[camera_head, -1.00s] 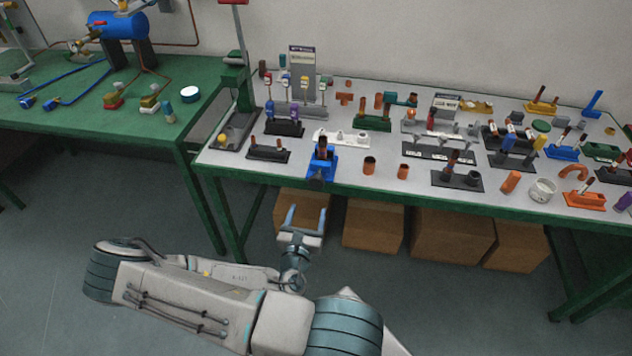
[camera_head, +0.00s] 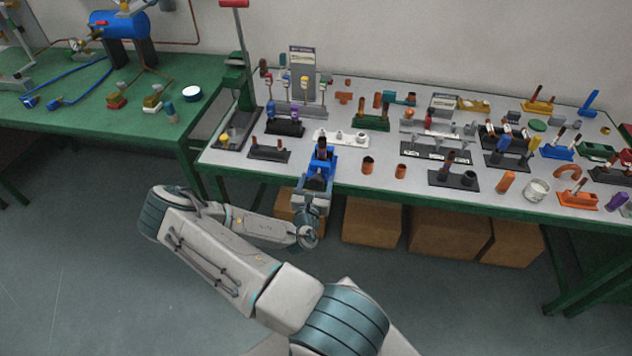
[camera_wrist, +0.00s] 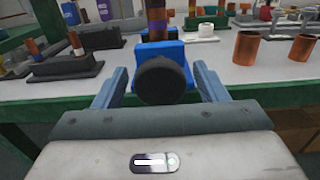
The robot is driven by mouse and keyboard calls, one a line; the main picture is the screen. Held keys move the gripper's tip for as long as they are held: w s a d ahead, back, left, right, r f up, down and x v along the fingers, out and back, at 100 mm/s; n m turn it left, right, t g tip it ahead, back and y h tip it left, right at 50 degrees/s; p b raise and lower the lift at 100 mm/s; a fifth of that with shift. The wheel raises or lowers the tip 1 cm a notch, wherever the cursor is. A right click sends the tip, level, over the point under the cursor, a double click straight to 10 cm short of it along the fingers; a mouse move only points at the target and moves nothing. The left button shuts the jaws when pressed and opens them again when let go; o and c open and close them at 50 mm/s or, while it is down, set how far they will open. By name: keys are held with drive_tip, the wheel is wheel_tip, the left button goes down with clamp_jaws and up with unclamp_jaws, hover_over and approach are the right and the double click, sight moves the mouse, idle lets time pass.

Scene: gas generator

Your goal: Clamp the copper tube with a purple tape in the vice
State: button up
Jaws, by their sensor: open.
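The blue vice (camera_head: 320,170) stands at the front edge of the workbench. It also shows in the wrist view (camera_wrist: 174,50), with its round black knob (camera_wrist: 162,80) facing me. A copper tube (camera_wrist: 156,32) with a dark, purplish band stands upright at the vice; in the head view its top (camera_head: 322,143) looks dark. I cannot tell whether the jaws press on it. My gripper (camera_wrist: 160,76) is open, one blue finger on each side of the knob. No contact with the knob is visible. In the head view my gripper (camera_head: 318,185) is at the vice's front.
Black tube holders (camera_head: 268,153) stand left of the vice. Short copper pieces (camera_head: 367,165) stand to its right. The green table edge (camera_head: 380,195) runs just below the vice. Cardboard boxes (camera_head: 372,222) sit under the table.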

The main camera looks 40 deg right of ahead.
drive_tip(key=c, duration=1)
